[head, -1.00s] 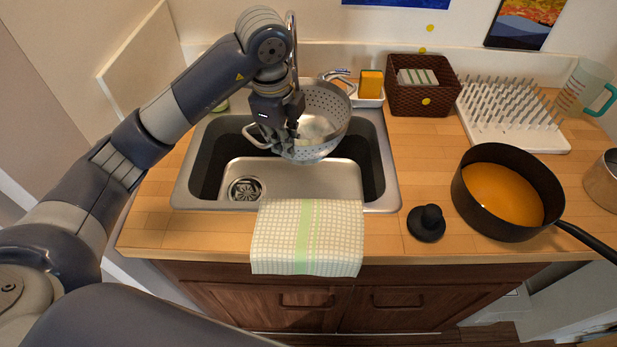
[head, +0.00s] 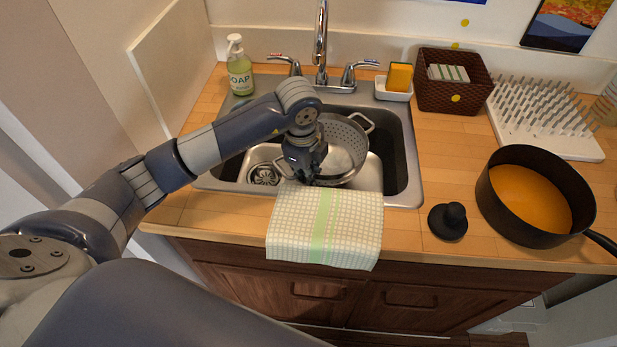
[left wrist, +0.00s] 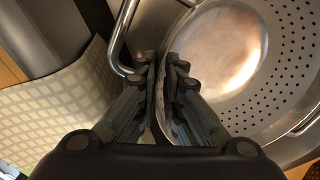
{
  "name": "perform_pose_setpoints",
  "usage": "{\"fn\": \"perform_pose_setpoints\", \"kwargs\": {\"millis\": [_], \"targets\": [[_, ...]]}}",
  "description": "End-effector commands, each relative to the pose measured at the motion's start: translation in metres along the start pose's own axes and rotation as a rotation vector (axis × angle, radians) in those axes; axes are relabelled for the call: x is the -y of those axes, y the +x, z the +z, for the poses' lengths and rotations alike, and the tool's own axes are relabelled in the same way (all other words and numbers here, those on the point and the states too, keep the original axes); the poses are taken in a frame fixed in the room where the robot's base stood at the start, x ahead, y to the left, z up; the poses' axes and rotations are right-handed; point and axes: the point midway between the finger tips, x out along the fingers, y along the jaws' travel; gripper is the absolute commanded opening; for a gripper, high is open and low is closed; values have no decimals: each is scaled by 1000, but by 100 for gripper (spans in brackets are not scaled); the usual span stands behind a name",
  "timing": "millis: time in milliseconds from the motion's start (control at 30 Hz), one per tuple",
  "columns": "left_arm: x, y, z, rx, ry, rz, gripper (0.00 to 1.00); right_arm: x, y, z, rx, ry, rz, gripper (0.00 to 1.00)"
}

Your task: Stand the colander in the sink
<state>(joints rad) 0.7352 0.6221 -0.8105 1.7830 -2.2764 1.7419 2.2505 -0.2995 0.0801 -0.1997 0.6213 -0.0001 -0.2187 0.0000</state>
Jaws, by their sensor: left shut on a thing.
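The grey metal colander (head: 349,135) with two loop handles is inside the sink (head: 404,150), in its right part. It opens upward, and I cannot tell whether its base touches the sink floor. My left gripper (head: 307,178) is shut on the colander's near-left side, partly hiding it. In the left wrist view the fingers (left wrist: 166,75) are closed at the rim beside a handle (left wrist: 122,35), with the perforated bowl (left wrist: 285,45) to the right. My right gripper is not in view.
A faucet (head: 321,45) stands behind the sink, with a soap bottle (head: 238,68) at the back left. A checked towel (head: 300,222) hangs over the front edge. A black lid or stopper (head: 447,222) and a pot of orange liquid (head: 530,200) stand right.

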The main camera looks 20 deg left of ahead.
Motion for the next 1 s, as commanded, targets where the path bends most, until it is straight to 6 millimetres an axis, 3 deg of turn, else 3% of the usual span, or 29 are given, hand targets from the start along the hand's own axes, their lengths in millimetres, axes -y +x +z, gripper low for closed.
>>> {"fn": "perform_pose_setpoints", "kwargs": {"millis": [200, 567, 600, 633, 1000], "targets": [[-3, 23, 0, 0, -1, -1, 0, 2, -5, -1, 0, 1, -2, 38], [-3, 28, 0, 0, 0, -3, 0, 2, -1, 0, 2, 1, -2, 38], [-4, 28, 0, 0, 0, 0, 14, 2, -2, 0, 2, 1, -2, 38], [-4, 28, 0, 0, 0, 1, 16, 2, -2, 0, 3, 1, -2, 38], [-3, 24, 0, 0, -1, 1, 16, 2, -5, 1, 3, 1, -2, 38]]}}
